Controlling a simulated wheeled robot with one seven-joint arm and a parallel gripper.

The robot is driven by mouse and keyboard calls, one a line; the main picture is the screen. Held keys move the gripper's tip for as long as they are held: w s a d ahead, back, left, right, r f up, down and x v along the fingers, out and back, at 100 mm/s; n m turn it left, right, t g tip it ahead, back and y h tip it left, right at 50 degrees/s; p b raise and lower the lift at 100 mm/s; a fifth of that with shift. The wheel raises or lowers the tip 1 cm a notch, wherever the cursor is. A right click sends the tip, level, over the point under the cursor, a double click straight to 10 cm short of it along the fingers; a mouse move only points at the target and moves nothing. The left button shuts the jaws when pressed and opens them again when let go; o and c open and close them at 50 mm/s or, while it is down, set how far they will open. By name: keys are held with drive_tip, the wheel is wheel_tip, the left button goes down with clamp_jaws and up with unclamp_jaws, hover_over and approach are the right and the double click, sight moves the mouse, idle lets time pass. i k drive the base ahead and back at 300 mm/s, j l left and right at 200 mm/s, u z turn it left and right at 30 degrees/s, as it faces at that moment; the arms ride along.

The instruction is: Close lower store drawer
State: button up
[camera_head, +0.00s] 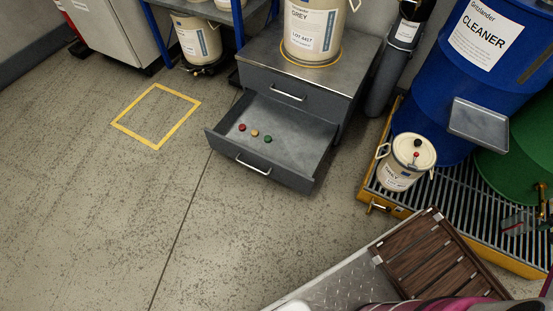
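The lower store drawer (295,150) is pulled out of a grey cabinet with a metal top (352,62). Its front panel (222,148) carries a pale bar handle (253,165) facing the lower left. Inside lie a red piece (242,127), a yellow-orange piece (255,132) and a green piece (268,139). The upper drawer (318,97) above it is shut. My gripper is not in view, so whether it is open or shut does not show.
A cream GREY container (303,45) stands on the cabinet. A yellow grated pallet (385,207) with a small cream pail (396,180) and blue drum (455,105) is to the right. The floor (150,210) before the drawer is clear, with a yellow marked square (127,133).

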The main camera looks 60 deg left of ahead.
sight(302, 139)
drive_tip(key=l+u, duration=0.1)
drive_tip(key=u, duration=0.35)
drive_tip(key=k+l+u, duration=0.1)
drive_tip(key=u, duration=1.9)
drive_tip(key=i+u, duration=0.1)
drive_tip(key=u, duration=0.55)
drive_tip(key=i+l+u, duration=0.25)
